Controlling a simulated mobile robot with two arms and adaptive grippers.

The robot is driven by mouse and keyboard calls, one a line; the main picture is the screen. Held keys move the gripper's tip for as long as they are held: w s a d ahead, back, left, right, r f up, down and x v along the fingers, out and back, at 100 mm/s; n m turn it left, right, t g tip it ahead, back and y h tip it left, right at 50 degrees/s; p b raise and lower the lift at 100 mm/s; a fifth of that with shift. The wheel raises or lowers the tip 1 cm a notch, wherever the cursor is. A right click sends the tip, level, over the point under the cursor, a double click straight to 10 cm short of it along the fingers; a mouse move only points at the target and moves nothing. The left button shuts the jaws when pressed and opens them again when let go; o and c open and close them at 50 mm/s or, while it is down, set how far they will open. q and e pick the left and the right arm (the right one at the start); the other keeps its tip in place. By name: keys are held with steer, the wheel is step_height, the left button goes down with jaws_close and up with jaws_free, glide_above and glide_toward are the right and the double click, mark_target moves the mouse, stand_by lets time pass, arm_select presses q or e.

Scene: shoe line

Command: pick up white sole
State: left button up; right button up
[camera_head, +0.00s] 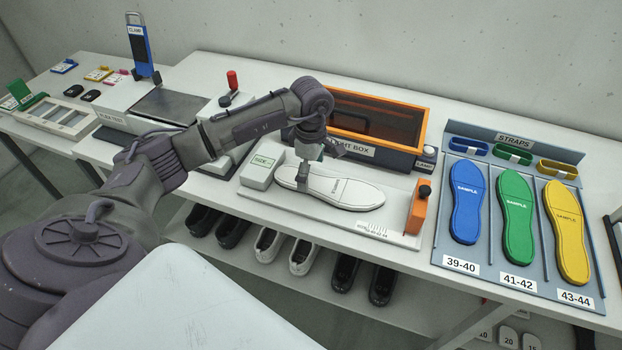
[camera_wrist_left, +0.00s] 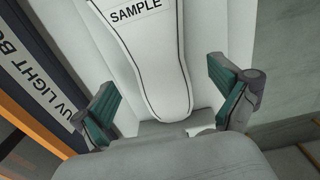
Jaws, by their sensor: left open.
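The white sole (camera_head: 345,191) lies flat on a white measuring board (camera_head: 285,208) on the table. It carries a "SAMPLE" label, which also shows on the sole (camera_wrist_left: 160,60) in the left wrist view. My left gripper (camera_head: 312,176) is over the sole's left part in the head view. In the left wrist view its two green-padded fingers (camera_wrist_left: 167,108) are spread apart, one on each side of the sole's narrow end. I cannot tell whether they touch it. My right gripper is not in view.
A UV light box (camera_head: 425,125) with an orange frame stands behind the sole. A white size block (camera_head: 262,167) is at the board's left, an orange stop (camera_head: 419,208) at its right. Blue, green and yellow soles (camera_head: 515,218) lie on a tray at right.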

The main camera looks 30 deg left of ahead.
arm_select(q)
steer(key=shift+f, duration=1.15)
steer(key=c, duration=1.3)
steer(key=shift+c, duration=0.6)
steer(key=shift+r, duration=0.2)
